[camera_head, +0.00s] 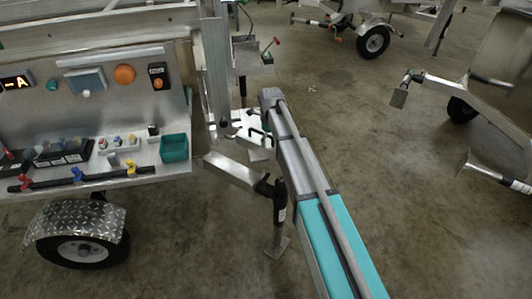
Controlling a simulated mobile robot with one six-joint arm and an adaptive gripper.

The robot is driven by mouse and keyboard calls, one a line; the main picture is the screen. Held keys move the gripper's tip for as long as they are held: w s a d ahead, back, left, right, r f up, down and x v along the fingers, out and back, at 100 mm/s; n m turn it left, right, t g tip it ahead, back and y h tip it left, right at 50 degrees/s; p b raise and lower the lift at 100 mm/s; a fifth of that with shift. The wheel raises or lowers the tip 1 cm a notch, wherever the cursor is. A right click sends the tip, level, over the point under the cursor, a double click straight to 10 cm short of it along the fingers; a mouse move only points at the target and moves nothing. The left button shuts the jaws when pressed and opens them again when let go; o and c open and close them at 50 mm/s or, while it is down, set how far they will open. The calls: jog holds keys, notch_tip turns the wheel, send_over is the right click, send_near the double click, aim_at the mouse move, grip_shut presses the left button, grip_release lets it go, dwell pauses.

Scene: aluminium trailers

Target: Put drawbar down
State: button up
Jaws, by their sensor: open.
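A short silver beam that looks like the drawbar (232,170) juts out to the right from the near trailer, low beside its mast. A black clamp joint sits at its outer end, with a thin upright leg (278,228) whose flat foot plate is at or close to the floor. My arm crosses in front from the lower right and hides part of this area. Small dark finger-like parts just left of the arm's far end look like my gripper (256,136). They are spread, and I see nothing held between them. The wrist is mostly hidden.
The near trailer's control panel (110,85) and tool shelf with a green bin (174,148) stand at left, above a wheel (83,250). Another trailer (505,80) with jutting legs stands at right. Concrete floor (400,180) is clear between them.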

aim_at(269, 145)
jog(key=shift+f+b, duration=1.25)
jog(key=shift+f, duration=0.3)
jog(key=c, duration=1.3)
